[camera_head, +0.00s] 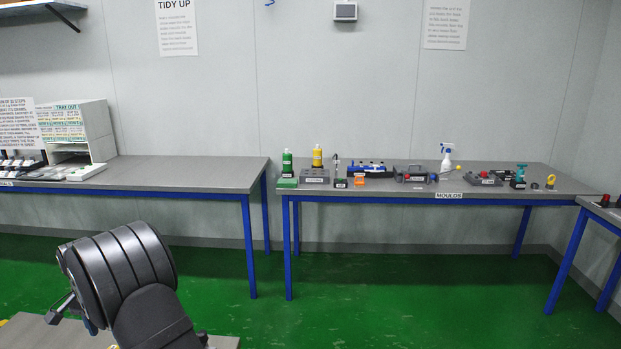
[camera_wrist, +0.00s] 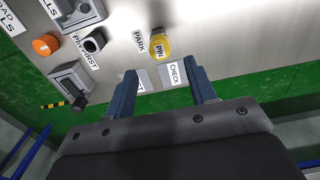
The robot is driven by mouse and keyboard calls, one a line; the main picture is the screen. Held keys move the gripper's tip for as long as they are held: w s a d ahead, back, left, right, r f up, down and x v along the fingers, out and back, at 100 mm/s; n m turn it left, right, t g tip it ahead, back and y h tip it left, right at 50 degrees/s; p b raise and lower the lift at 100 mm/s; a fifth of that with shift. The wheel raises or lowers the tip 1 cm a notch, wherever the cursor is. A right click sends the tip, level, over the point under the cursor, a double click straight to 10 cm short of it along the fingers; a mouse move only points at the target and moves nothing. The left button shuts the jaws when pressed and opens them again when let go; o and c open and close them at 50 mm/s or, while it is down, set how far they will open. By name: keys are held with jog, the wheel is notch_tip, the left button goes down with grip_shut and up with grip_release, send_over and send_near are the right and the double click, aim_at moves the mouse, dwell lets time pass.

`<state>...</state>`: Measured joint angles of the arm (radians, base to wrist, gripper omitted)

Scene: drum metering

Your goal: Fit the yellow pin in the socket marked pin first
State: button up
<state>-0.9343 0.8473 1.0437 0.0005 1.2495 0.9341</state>
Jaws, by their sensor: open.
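The yellow pin (camera_wrist: 159,45), lettered PIN, stands on a grey surface at the top middle of the wrist view, beside a PARK label (camera_wrist: 139,42). In the head view I cannot make out the pin, the socket or my fingertips.
A CHECK label (camera_wrist: 173,74) lies between the fingers. An orange knob (camera_wrist: 46,44) and grey blocks (camera_wrist: 70,82) stand left of the socket. Green floor (camera_wrist: 260,90) shows past the surface's edge. The head view shows a MOULDS bench (camera_head: 450,187) with bottles and parts.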

jog(key=shift+f, duration=3.55)
grip_shut()
jog(key=shift+r, duration=3)
jog(key=shift+r, duration=2)
jog(key=s+d, duration=0.2)
jog(key=d, duration=0.9)
jog(key=shift+s+d+f, duration=0.3)
jog(key=shift+s+f, duration=0.05)
jog(key=shift+f, duration=0.05)
